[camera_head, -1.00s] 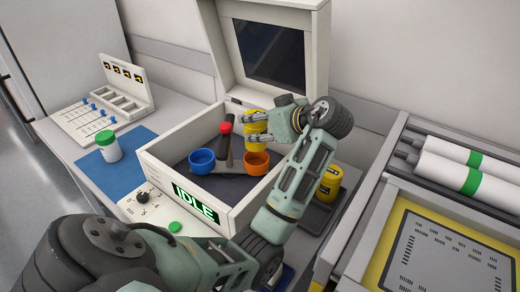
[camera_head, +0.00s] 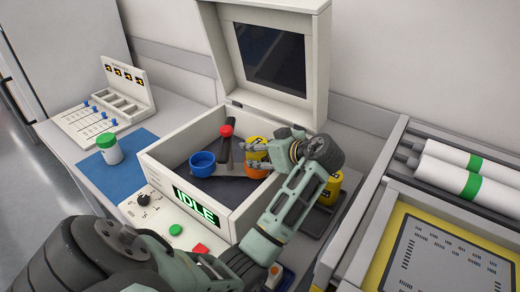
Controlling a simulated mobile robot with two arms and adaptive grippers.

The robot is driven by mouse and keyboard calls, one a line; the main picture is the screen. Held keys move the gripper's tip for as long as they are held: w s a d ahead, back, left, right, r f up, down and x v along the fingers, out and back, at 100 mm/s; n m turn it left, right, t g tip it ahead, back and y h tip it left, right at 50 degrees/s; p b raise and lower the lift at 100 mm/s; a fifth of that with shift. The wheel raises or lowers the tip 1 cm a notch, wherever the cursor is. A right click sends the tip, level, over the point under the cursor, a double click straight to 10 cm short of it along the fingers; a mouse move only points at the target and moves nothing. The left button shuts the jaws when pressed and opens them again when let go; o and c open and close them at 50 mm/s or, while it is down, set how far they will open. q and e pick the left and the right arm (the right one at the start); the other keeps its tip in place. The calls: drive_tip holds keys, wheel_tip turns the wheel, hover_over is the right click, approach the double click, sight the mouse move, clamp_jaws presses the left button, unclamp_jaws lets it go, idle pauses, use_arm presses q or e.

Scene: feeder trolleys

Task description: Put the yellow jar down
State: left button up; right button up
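The yellow jar (camera_head: 253,140) is inside the open machine box, at the orange cup (camera_head: 253,173). It overlaps the cup in the picture, and my gripper partly hides both. I cannot tell whether the jar rests on the cup's floor. My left gripper (camera_head: 257,153), whose arm comes in from the lower left, has its fingers around the jar and appears shut on it. A second yellow jar (camera_head: 330,190) stands on a dark tray to the right of the box, partly behind my arm. My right gripper is not in view.
The machine box (camera_head: 165,176) has its lid (camera_head: 316,62) raised and an IDLE display on its front. A blue cup (camera_head: 202,163) and a red knob (camera_head: 226,130) are inside. A green-lidded white jar (camera_head: 109,148) stands on a blue mat (camera_head: 130,176). A feeder trolley (camera_head: 365,225) is at right.

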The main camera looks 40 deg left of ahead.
use_arm(q)
drive_tip(key=o, duration=0.4)
drive_tip(key=v, duration=0.7)
drive_tip(key=shift+d+r+b, duration=0.2)
drive_tip(key=shift+d+b, duration=0.05)
drive_tip(key=shift+b, duration=0.15)
